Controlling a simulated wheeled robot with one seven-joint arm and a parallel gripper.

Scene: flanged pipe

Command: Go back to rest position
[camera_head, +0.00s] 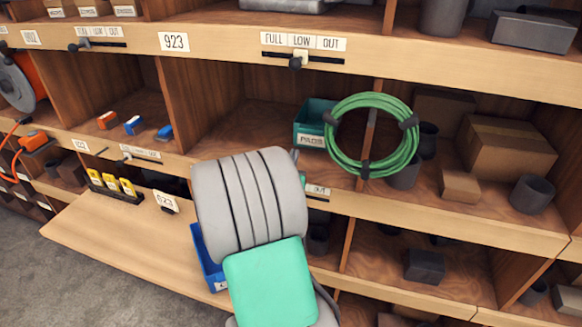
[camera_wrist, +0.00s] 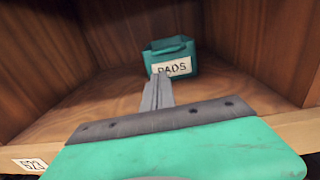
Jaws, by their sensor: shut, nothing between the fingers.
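My gripper (camera_wrist: 161,80) is shut and empty in the wrist view. Its grey fingers point into a wooden shelf compartment, towards a teal bin labelled PADS (camera_wrist: 172,57), and overlap the bin's lower front in the picture. I cannot tell how far apart they are. In the head view my grey and green arm covers the lower middle and hides most of the gripper. The PADS bin (camera_head: 310,124) stands in the compartment just beyond it.
A green hose coil (camera_head: 338,152) hangs to the right of the bin. Shelf edges carry labels and FULL LOW OUT sliders (camera_head: 297,61). A blue bin (camera_head: 207,258) sits partly behind my arm on a pale ledge (camera_head: 110,240). Cardboard boxes (camera_head: 507,146) stand at right. Grey floor shows at lower left.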

